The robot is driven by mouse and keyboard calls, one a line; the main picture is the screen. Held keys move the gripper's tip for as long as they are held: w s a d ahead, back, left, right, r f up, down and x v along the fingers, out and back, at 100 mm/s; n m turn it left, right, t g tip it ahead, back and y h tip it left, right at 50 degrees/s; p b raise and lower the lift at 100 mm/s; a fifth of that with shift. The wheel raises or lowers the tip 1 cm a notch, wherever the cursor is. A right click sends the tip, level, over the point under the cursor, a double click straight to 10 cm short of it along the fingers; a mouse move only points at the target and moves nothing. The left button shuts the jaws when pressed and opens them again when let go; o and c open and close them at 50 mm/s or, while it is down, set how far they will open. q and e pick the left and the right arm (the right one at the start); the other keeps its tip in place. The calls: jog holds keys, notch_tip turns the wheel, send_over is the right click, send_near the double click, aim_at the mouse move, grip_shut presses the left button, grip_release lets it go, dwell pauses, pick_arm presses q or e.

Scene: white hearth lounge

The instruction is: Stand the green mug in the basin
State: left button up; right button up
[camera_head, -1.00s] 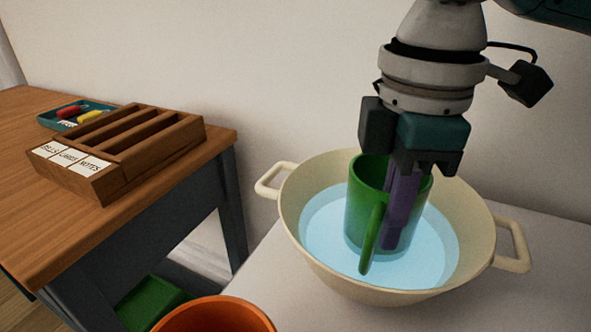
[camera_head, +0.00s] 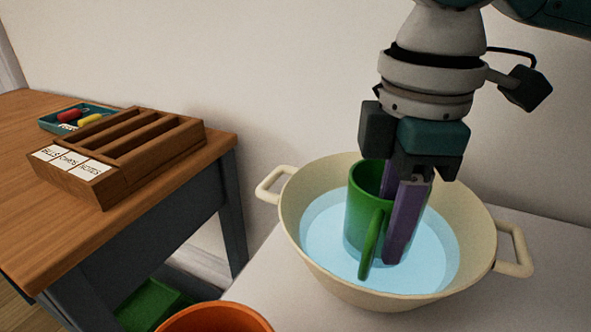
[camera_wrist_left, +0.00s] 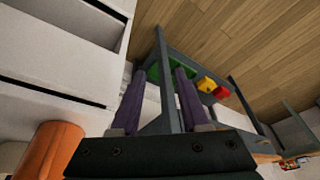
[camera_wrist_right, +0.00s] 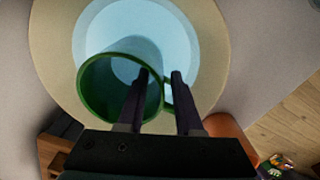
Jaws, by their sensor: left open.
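The green mug (camera_head: 362,205) stands upright in the cream two-handled basin (camera_head: 472,225), its lower part in pale blue water. Its handle faces the viewer. My right gripper (camera_head: 394,225) is above and around the mug's near right wall, fingers spread. In the right wrist view, one finger of the gripper (camera_wrist_right: 163,77) reaches over the mug's opening (camera_wrist_right: 95,90) and the other is outside, beside the handle. The mug's base is partly hidden. My left gripper (camera_wrist_left: 160,69) shows only in its wrist view, open and empty, away from the basin.
The basin sits on a pale surface (camera_head: 265,290). An orange container (camera_head: 215,318) is at the front edge. On the left, a wooden desk (camera_head: 150,225) holds a labelled slotted organiser (camera_head: 130,160) and a teal tray (camera_head: 60,127). A green bin (camera_head: 150,303) is below the desk.

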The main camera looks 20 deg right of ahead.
notch_tip(320, 180, up, 12)
jog(key=p, duration=0.4)
jog(key=s+a+r+m+t+y+p, duration=0.1)
jog(key=s+a+r+m+y+p, duration=0.1)
jog(key=a+p, duration=0.4)
jog(key=s+a+r+m+t+y+p, duration=0.1)
jog(key=s+a+r+t+y+p, duration=0.2)
jog(key=p, duration=0.5)
jog(key=s+d+r+m+h+p, duration=0.2)
jog(key=s+d+m+h+p, duration=0.3)
jog(key=s+d+m+p, duration=0.25)
notch_tip(320, 180, up, 38)
jog(key=p, duration=3.8)
jog(key=shift+s+f+g, duration=0.15)
jog(key=shift+s+g, duration=0.05)
jog(key=shift+g, duration=0.1)
